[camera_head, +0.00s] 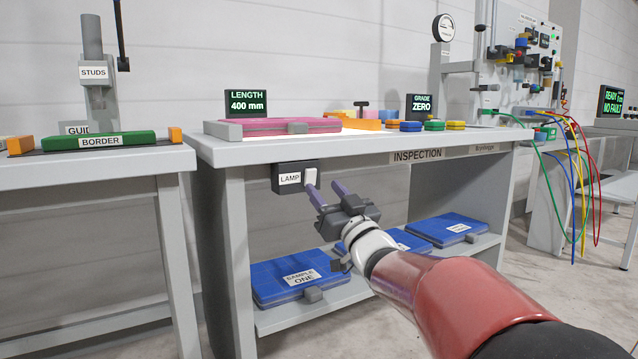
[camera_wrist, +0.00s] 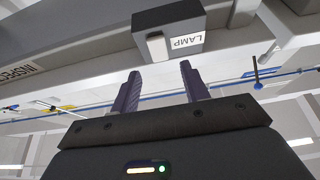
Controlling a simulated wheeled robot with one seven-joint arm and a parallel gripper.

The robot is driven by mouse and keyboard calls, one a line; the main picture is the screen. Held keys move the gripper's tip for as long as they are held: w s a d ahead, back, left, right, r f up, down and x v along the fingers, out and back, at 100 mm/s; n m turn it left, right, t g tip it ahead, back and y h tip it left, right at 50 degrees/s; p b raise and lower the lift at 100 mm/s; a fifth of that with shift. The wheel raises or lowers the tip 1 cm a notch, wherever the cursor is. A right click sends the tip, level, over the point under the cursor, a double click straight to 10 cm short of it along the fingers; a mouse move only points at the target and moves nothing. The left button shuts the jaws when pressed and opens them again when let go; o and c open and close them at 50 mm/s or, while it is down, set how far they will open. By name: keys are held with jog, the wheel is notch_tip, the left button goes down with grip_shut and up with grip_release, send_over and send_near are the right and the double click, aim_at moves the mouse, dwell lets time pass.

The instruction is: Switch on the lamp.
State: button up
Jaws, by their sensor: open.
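The lamp switch box (camera_head: 290,178) is dark, labelled LAMP, and is mounted under the front edge of the inspection table at its left end. Its pale rocker switch (camera_head: 311,176) is on the right side of the box front. In the wrist view the box (camera_wrist: 184,27) is upside down, with the switch (camera_wrist: 157,46) beside the label. My gripper (camera_head: 325,190) is open and empty, its two purple fingers pointing at the switch. The left fingertip is close to the switch in the head view; I cannot tell whether it touches.
The inspection table (camera_head: 375,146) bears a pink block (camera_head: 275,127) and coloured pieces. Blue sample cases (camera_head: 295,279) lie on its lower shelf (camera_head: 350,291). A table with a green BORDER block (camera_head: 98,141) stands left. Cables (camera_head: 590,190) hang at right.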

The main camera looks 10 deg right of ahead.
jog(key=shift+v, duration=1.75)
jog(key=shift+h, duration=0.3)
jog(key=s+a+f+m+g+h, duration=0.1)
jog(key=s+f+m+g+h, duration=0.15)
jog(key=s+f+g, duration=0.9)
jog(key=s+a+f+m+g+h, duration=0.1)
jog(key=s+f+g+h, duration=0.35)
jog(key=s+f, duration=1.25)
notch_tip(320, 180, up, 17)
jog(key=s+p, duration=0.2)
jog(key=p, duration=1.1)
jog(key=shift+s, duration=0.2)
